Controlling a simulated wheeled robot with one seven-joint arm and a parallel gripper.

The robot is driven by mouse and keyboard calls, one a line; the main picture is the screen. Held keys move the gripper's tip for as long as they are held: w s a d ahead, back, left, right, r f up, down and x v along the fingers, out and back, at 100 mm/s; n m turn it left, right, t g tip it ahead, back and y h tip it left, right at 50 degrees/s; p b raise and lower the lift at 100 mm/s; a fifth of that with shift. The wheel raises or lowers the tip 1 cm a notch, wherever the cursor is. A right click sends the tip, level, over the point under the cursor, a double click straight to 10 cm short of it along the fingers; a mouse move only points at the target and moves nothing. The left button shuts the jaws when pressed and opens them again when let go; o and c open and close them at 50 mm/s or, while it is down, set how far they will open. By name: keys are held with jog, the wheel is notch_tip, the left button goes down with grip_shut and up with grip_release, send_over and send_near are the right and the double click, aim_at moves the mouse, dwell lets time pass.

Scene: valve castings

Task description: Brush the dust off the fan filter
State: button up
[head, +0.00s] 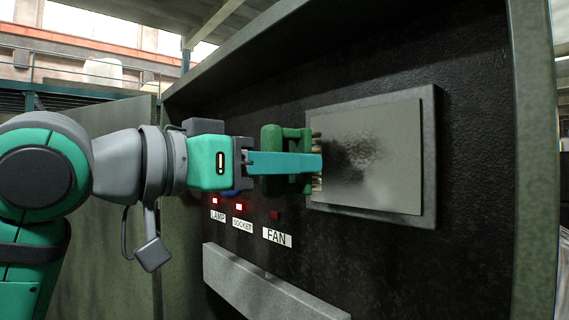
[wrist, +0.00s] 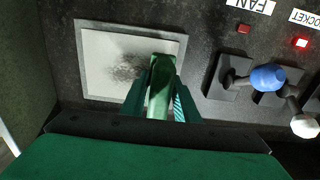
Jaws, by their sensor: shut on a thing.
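The fan filter (head: 395,165) is a pale grey panel in a raised frame on the dark cabinet wall. A dark dust patch (head: 358,158) covers its left-middle part; in the wrist view the patch (wrist: 122,68) lies left of the brush. My gripper (head: 300,162) is shut on a green brush (head: 271,138), which it holds up at the filter's left edge in the head view. The tan bristles (head: 317,178) point at the panel and appear to touch it, though exact contact is hard to tell. In the wrist view the brush (wrist: 161,80) sits between the teal fingers, hiding some of the filter.
Below the brush are the LAMP, SOCKET and FAN labels (head: 277,237). The lamp and socket lights (head: 238,207) glow red; the fan light (head: 274,215) is dark. Levers with a blue knob (wrist: 267,77) and a white knob (wrist: 305,126) stick out nearby. A grey ledge (head: 270,285) runs below.

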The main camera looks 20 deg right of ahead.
jog(key=shift+w+a, duration=0.1)
jog(key=shift+a, duration=0.2)
jog(key=shift+s+d, duration=0.25)
jog(key=shift+d, duration=0.25)
jog(key=shift+w+d, duration=0.2)
jog(key=shift+d, duration=0.05)
